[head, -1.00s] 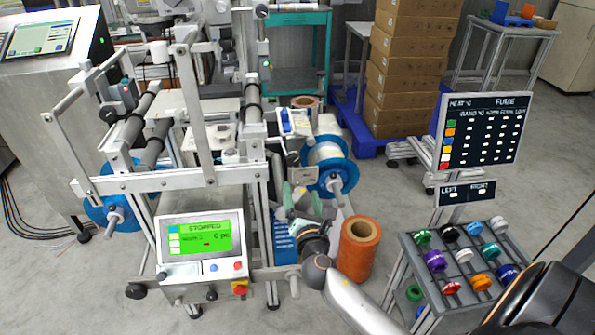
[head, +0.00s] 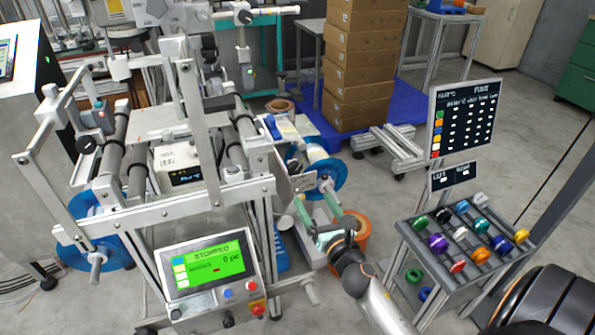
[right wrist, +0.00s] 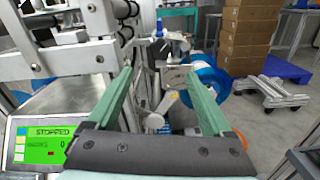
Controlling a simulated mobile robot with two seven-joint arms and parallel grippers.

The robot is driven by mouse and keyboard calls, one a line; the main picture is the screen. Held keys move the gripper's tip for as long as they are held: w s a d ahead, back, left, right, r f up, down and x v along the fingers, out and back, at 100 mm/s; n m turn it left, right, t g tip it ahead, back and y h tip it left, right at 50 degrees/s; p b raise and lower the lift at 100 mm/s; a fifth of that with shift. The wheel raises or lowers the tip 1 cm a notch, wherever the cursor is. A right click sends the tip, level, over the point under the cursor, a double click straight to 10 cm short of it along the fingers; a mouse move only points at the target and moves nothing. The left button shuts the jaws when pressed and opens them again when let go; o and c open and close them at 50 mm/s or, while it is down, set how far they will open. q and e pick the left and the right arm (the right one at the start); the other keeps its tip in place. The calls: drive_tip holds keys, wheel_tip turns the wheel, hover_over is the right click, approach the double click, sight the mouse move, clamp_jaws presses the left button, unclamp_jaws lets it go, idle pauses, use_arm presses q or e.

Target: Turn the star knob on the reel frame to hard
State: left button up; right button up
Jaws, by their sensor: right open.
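The reel frame (head: 160,205) is a grey metal machine filling the left and middle of the head view. I cannot tell which knob is the star knob. A small plate (head: 298,184) stands beside the reel; its marks are unreadable. My right gripper (head: 311,196) is open and empty, its green fingers pointing at this side of the frame. In the right wrist view, the plate (right wrist: 174,77) and a metal post show beyond the gripper (right wrist: 160,74). My left gripper is out of view.
A control panel (head: 208,268) reading STOPPED sits low on the frame, left of my gripper. A rack of coloured spools (head: 470,262) and a dark sign (head: 465,118) stand to the right.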

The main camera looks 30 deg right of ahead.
sight(296, 170)
drive_tip(key=x, duration=1.2)
drive_tip(key=shift+w+r+b, duration=0.1)
drive_tip(key=shift+w+b, duration=0.15)
drive_tip(key=shift+b, duration=0.15)
clamp_jaws()
